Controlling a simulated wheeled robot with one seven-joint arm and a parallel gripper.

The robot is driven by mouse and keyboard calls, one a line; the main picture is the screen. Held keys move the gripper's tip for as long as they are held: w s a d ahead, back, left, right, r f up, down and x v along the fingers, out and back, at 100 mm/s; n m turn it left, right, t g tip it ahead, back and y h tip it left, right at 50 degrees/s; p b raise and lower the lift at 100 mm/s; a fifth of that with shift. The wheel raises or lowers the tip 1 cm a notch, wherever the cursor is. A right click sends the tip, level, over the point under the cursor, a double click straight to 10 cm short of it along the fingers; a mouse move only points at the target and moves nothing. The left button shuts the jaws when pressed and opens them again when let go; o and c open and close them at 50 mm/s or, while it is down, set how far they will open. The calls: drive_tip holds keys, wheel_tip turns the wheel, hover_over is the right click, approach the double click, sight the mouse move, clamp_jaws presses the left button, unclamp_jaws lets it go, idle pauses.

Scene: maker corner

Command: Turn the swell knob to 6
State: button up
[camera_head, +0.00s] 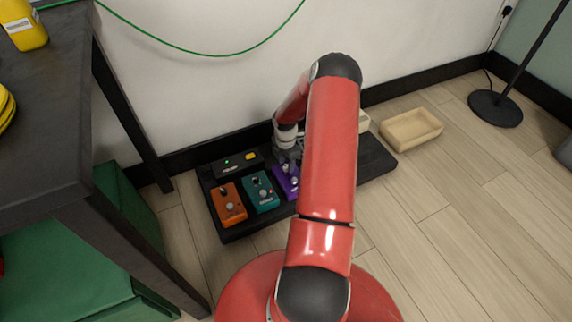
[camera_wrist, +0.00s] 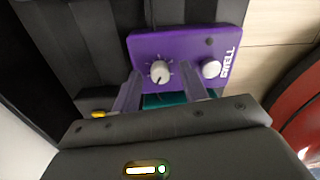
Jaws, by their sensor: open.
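The purple swell pedal (camera_wrist: 186,52) shows in the wrist view with its name on the right edge. Its pale swell knob (camera_wrist: 159,71) and a round silver button (camera_wrist: 211,69) stand on its face. A dark pointer mark shows on the knob, but the number it points to is too small to read. My gripper (camera_wrist: 161,76) is open, with one finger on each side of the knob; I cannot tell whether they touch it. In the head view the purple pedal (camera_head: 284,184) is partly hidden by my arm, and my gripper (camera_head: 289,156) is above it.
Orange (camera_head: 228,204) and teal (camera_head: 261,191) pedals and a black box (camera_head: 236,163) share the dark board (camera_head: 240,232). A wooden tray (camera_head: 411,130) and a lamp base (camera_head: 495,108) stand right. A dark table (camera_head: 45,130) is at left.

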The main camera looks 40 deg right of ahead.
drive_tip(key=shift+f, duration=0.3)
clamp_jaws()
drive_tip(key=shift+m, duration=0.3)
